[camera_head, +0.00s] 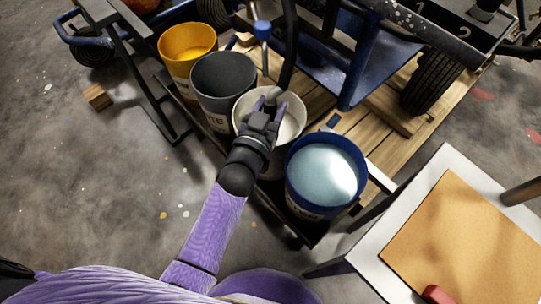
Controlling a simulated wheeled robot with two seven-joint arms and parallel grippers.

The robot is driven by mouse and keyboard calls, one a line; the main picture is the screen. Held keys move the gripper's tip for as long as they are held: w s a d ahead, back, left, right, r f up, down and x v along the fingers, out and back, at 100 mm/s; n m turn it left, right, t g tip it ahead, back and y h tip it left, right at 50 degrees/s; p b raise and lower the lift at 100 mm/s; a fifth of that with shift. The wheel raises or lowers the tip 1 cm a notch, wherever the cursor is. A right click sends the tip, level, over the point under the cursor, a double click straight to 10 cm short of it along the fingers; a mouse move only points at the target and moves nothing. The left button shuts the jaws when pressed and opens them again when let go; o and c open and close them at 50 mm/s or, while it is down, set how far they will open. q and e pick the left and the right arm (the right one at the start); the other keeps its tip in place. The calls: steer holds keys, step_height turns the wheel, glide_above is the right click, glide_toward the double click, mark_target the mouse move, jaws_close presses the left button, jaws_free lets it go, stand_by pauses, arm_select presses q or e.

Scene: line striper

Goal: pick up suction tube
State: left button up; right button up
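The black suction tube (290,50) comes down from the blue machine at the top and ends over a white bucket (298,128). My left gripper (270,103) is over this bucket, at the tube's lower end. Its purple-tipped fingers appear on either side of the tube end. The gripper body hides part of the bucket and the tube end, so I cannot tell whether the fingers press on the tube. My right gripper is not in view.
Yellow (187,46) and dark grey (224,82) buckets stand left of the white one. A blue bucket (322,170) of pale liquid stands to its right. A white table (375,250) with a tan board (465,245) is at the lower right. A wooden block (97,97) lies on the floor.

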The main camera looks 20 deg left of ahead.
arm_select(q)
jaws_close()
stand_by(1.1)
